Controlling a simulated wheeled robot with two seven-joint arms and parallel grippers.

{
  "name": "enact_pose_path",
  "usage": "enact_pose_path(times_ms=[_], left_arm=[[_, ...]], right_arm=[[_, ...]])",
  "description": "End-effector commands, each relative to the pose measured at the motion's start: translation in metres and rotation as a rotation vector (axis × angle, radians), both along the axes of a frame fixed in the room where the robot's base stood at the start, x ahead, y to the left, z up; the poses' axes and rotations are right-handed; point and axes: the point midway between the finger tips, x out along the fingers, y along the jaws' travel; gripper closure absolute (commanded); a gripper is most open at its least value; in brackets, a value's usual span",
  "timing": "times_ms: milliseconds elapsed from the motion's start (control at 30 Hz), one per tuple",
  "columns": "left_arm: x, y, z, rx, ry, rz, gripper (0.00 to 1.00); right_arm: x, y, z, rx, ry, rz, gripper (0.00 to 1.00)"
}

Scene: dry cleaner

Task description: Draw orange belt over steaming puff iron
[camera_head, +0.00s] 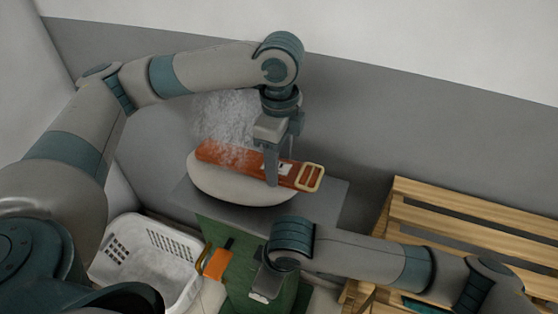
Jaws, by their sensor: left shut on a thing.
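The orange belt (222,153) with a pale buckle (312,178) at its right end lies across the top of the puff iron (240,191), a white rounded pad. Steam (222,115) rises around the belt's left part. My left gripper (279,168) comes down from above and is shut on the belt near the buckle; the exact grip is partly hidden by the fingers. The buckle end reaches past the pad's right side. My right gripper (262,286) hangs low in front of the green stand, away from the belt; its jaw opening cannot be made out.
The puff iron sits on a grey top (325,200) over a green stand (238,270). A white laundry basket (150,252) is at lower left, with a small orange piece (217,264) beside it. A slatted wooden bench (450,212) is at right. A wall closes the back.

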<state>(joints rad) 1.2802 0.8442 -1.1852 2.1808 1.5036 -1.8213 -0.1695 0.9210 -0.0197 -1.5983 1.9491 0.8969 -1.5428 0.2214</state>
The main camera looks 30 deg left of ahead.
Motion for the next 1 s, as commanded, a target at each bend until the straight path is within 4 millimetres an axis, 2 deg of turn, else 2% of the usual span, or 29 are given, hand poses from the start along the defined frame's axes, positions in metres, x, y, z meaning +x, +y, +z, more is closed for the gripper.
enact_pose_path(times_ms=[533,1000], left_arm=[[0.000,-0.002,-0.002,-0.001,0.003,-0.001,0.75],[0.001,-0.017,-0.002,-0.002,0.003,-0.002,0.75]], right_arm=[[0.000,-0.001,-0.001,-0.002,0.000,-0.001,1.00],[0.000,0.000,-0.001,-0.001,0.000,0.000,1.00]])
